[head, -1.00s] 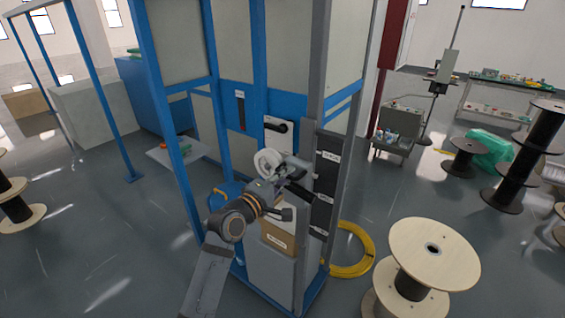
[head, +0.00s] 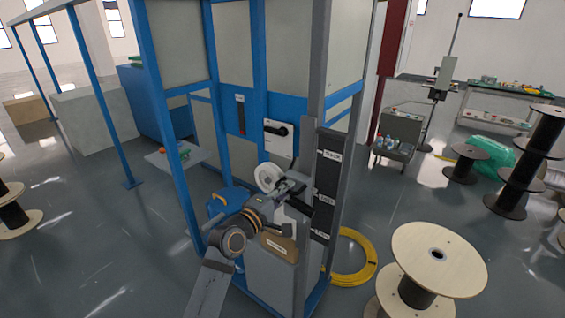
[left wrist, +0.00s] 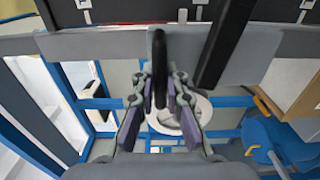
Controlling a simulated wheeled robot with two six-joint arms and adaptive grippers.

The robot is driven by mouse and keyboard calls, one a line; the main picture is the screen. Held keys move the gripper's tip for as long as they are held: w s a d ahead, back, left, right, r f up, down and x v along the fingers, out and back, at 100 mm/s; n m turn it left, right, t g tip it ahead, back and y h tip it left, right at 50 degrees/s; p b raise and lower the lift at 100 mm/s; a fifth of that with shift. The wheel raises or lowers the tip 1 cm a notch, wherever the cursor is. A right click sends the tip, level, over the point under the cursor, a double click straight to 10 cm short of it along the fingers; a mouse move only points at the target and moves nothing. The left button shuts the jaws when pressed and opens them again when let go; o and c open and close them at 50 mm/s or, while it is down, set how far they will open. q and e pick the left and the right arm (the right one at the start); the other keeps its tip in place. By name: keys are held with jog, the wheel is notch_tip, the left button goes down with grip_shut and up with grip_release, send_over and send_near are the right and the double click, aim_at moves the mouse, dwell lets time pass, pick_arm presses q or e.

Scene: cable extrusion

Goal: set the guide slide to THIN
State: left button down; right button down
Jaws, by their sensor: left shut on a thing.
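The guide slide's dark vertical scale (head: 327,180) is on the front post of the blue machine frame. Its top label reads like THICK; the lower labels are too small to read surely. A white guide wheel (head: 268,177) sits beside the post, at a height between the top and middle labels. My left gripper (head: 293,188) is at the post, beside the wheel. In the left wrist view the left gripper (left wrist: 161,95) is shut on a dark upright bar, the slide's handle (left wrist: 160,58). The white wheel (left wrist: 193,121) shows behind the fingers. My right gripper is not in view.
A black-handled lever on a white plate (head: 280,128) is above the wheel. A cardboard-coloured box (head: 280,246) is below my gripper. A yellow cable coil (head: 352,262) and a wooden reel (head: 440,258) stand on the floor at right.

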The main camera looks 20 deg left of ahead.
pick_arm(q)
notch_tip(320, 180, down, 18)
jog(key=b, duration=1.3)
jog(key=shift+r, duration=0.2)
jog(key=c, duration=1.2)
grip_release()
jog(key=shift+r, duration=0.25)
jog(key=p+v, duration=0.2)
jog(key=v, duration=0.6)
jog(key=shift+s, duration=0.1)
